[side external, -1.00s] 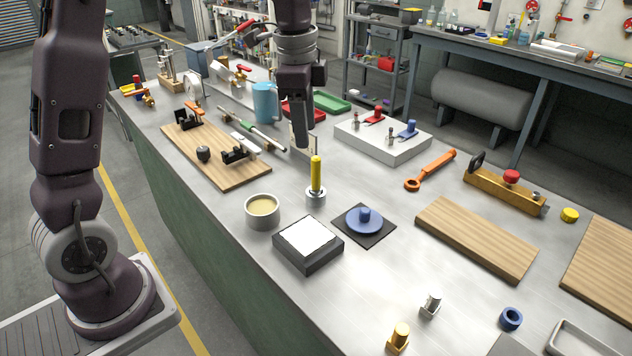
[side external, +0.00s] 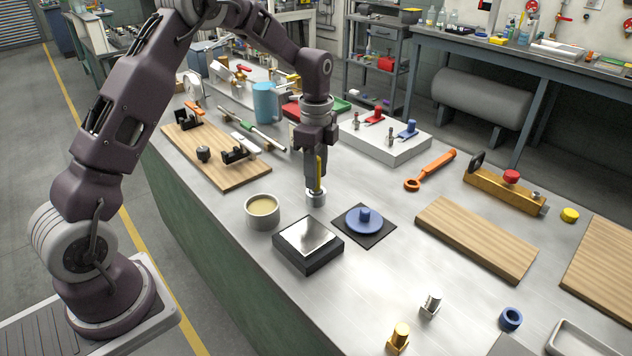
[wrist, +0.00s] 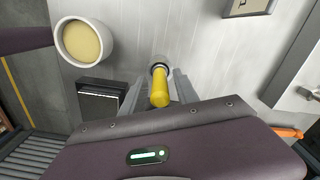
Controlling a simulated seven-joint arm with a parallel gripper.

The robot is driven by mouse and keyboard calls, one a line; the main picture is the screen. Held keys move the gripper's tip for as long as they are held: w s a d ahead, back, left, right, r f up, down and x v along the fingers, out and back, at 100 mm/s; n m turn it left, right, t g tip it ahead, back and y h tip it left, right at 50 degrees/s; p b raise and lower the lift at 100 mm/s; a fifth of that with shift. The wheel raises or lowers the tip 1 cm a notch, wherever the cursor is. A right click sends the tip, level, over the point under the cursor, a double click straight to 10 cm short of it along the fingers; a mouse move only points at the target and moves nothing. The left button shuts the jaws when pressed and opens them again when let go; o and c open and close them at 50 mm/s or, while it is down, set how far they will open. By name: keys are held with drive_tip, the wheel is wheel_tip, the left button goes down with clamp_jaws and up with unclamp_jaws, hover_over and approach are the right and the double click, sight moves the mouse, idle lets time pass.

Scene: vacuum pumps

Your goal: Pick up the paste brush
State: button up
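The paste brush (side external: 318,174) stands upright with its yellow handle up in a small metal holder (side external: 316,199). Its lower end is hidden inside the holder. My gripper (side external: 315,180) points down over it, with its fingers around the handle's height. In the wrist view the yellow handle (wrist: 160,90) shows between the two grey fingers (wrist: 157,92), which stand apart on either side of it. The fingers look open; contact with the handle is not visible.
A cup of pale paste (side external: 262,208) stands left of the holder. A black block with a shiny top (side external: 308,243) and a blue disc on a dark pad (side external: 364,220) lie in front. A white fixture block (side external: 383,145) is behind right. A wooden board (side external: 230,176) lies left.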

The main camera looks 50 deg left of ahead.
clamp_jaws()
wheel_tip(320, 180, up, 10)
drive_tip(key=shift+r, duration=0.1)
idle(0.5)
